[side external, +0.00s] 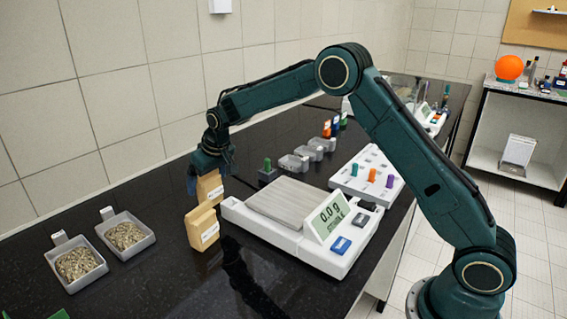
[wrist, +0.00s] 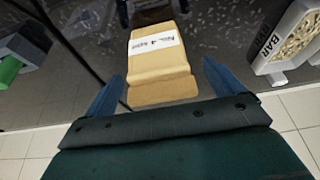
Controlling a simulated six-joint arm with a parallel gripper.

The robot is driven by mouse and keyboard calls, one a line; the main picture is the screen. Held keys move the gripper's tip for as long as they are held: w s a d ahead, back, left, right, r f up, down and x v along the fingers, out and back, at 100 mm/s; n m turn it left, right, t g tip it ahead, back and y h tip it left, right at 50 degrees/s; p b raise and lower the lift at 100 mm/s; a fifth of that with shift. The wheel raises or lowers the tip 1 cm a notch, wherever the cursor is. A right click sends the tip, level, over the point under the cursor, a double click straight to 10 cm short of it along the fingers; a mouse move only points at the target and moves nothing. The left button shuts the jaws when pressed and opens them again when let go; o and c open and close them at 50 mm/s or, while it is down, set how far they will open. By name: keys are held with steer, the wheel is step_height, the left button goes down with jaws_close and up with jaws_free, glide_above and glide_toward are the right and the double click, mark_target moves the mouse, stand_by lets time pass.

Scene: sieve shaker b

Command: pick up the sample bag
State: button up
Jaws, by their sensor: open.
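Two tan paper sample bags with white labels stand on the black bench in the side view, a rear one (side external: 209,184) and a front one (side external: 202,226). My gripper (side external: 210,178) is open and low at the rear bag, with its blue fingers around the bag's upper part. In the wrist view one tan bag (wrist: 160,72) with a handwritten label lies between the spread fingers of my gripper (wrist: 163,72). Gaps show on both sides of it. The back of the rear bag is hidden.
Two trays of granules, a left one (side external: 102,264) and a right one (side external: 152,238), stand left of the bags. A white balance (side external: 290,238) reading 0.0 g is close on the right. Small lidded boxes (side external: 294,163) and a white rack (side external: 345,183) stand farther back.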

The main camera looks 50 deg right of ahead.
steer(key=shift+w+f, duration=0.15)
steer(key=shift+f, duration=0.25)
steer(key=c, duration=1.2)
